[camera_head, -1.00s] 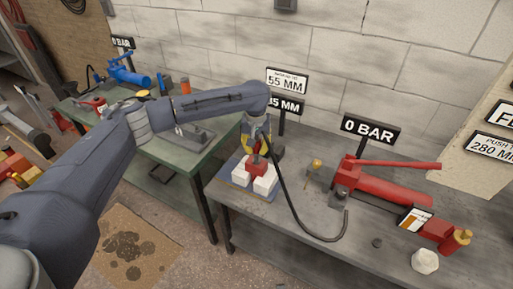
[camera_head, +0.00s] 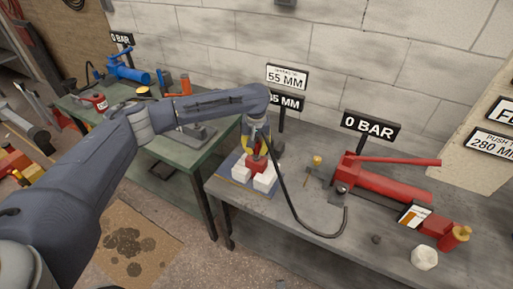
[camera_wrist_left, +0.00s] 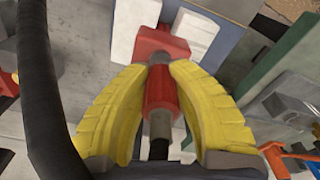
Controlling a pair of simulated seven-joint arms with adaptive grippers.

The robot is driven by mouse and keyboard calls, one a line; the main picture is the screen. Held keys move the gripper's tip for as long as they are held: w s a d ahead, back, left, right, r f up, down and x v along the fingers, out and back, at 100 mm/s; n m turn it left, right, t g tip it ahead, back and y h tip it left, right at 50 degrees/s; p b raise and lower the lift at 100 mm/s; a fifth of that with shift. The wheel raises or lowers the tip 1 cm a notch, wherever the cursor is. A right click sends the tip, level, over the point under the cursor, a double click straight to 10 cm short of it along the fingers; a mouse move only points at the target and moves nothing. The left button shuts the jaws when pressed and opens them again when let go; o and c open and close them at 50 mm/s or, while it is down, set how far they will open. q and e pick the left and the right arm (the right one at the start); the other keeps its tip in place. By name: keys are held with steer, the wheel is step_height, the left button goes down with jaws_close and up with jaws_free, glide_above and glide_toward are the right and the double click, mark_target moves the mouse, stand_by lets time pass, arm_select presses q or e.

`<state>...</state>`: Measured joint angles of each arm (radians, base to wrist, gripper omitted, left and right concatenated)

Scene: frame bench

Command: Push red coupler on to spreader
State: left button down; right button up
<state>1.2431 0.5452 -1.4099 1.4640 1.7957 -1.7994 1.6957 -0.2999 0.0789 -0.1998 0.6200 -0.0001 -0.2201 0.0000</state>
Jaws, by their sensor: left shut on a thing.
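My left gripper (camera_head: 258,147) is above the front left of the grey bench, its yellow fingers shut around the red coupler. In the left wrist view the red coupler (camera_wrist_left: 160,88) sits between the two yellow fingers, in line with a grey metal end and a dark hose. Just beyond it is the red spreader block (camera_wrist_left: 158,46), which also shows in the head view (camera_head: 257,168) between white blocks. The coupler's tip is at or very near the spreader; I cannot tell whether it is seated. My right gripper is not in view.
White blocks (camera_head: 266,180) flank the spreader on a blue mat. A black hose (camera_head: 299,215) loops across the bench to a red hand pump (camera_head: 385,188). A "0 BAR" sign (camera_head: 370,126) stands behind it. A white hex piece (camera_head: 424,257) lies at front right.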

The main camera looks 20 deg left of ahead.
arm_select(q)
steer(key=shift+f, duration=0.75)
steer(key=c, duration=1.2)
jaws_free()
steer(key=r, duration=0.8)
steer(key=s+r, duration=0.1)
steer(key=r, duration=0.3)
steer(key=shift+w, duration=0.1)
